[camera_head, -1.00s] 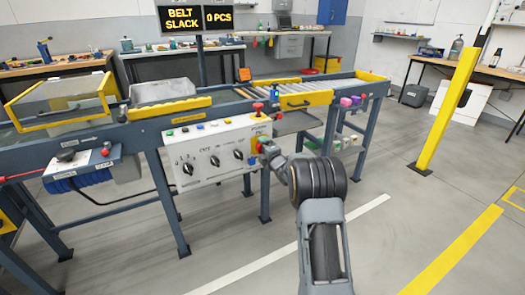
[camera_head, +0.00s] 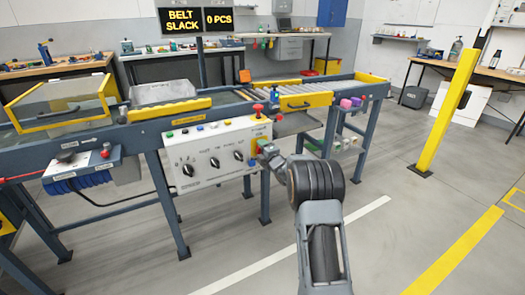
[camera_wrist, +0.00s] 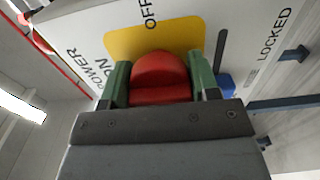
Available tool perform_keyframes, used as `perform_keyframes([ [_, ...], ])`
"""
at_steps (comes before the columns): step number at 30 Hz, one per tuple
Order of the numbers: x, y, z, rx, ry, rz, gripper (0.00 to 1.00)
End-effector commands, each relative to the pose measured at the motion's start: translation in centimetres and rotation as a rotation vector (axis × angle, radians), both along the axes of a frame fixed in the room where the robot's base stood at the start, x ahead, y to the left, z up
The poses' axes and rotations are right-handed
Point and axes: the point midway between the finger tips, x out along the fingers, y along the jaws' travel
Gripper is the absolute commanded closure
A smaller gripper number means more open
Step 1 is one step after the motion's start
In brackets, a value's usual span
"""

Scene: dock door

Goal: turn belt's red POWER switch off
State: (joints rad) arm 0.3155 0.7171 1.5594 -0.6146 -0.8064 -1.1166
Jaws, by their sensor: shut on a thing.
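The red POWER switch (camera_wrist: 160,78) shows in the wrist view, in front of a yellow plate (camera_wrist: 127,42) on the white control panel (camera_head: 205,165). My gripper (camera_wrist: 160,85) has a green-sided finger on each side of the red handle and is shut on it. The printed words POWER ON are at the left of the plate, OFF is above it and LOCKED is at the right. In the head view my gripper (camera_head: 264,148) is at the panel's right end, and the switch handle is mostly hidden there.
A red knob (camera_head: 257,107) stands above the panel's right end. The sign (camera_head: 182,19) reads BELT SLACK. A yellow post (camera_head: 447,115) stands at the right, with clear floor between.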

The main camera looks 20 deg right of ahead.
Motion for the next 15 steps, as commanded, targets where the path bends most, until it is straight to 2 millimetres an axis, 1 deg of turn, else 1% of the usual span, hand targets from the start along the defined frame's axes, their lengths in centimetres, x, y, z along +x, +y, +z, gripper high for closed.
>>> perform_keyframes([
  [8,0.00,-0.01,-0.01,0.039,0.004,0.000,0.68],
  [15,0.01,0.00,0.00,0.191,0.022,0.000,0.68],
])
